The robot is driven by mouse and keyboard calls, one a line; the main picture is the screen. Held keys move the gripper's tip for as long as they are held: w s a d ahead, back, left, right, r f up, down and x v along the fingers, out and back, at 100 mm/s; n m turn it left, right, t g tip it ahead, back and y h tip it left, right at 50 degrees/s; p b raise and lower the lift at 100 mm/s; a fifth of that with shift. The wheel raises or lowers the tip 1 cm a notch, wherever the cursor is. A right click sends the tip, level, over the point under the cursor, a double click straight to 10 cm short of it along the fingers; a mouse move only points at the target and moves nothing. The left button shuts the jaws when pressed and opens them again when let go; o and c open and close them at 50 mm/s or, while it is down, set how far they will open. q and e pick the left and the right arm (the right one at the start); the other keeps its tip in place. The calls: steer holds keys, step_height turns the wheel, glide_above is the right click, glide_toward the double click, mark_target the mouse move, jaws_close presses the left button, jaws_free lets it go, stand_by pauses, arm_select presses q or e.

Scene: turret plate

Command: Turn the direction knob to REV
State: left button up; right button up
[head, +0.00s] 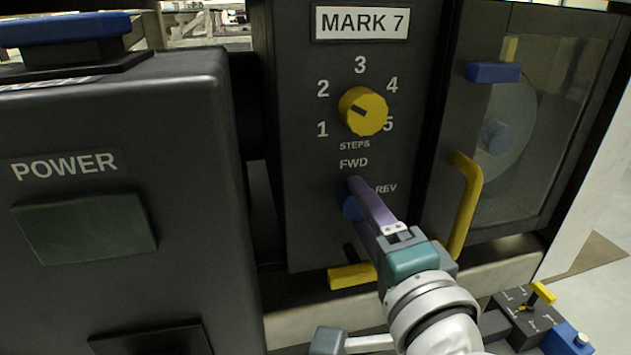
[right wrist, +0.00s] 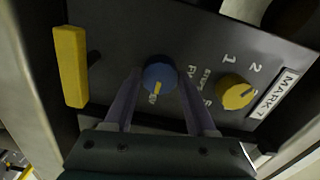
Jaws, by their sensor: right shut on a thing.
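The blue direction knob (head: 350,207) sits on the dark MARK 7 panel, below the FWD label (head: 353,163) and left of the REV label (head: 386,189). It is partly hidden by my right gripper (head: 360,190) in the head view. In the right wrist view the knob (right wrist: 160,75) lies between the two fingers of my right gripper (right wrist: 158,82), which is shut on it. My left gripper is not in view.
The yellow STEPS knob (head: 362,111) is just above, pointing up-left. A yellow handle (head: 466,205) on the windowed door stands close to the right. A yellow block (head: 351,276) sits below the panel. A POWER box (head: 180,130) juts out on the left.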

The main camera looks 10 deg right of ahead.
stand_by(0.3)
steer(key=o, duration=1.4)
steer(key=shift+c, duration=0.2)
steer(key=shift+s, duration=0.3)
steer(key=s+p, duration=0.2)
steer(key=s, duration=0.7)
steer(key=shift+s+d+p, duration=0.15)
steer(key=shift+s+p, duration=0.05)
steer(key=shift+p, duration=0.2)
steer(key=shift+r, duration=0.1)
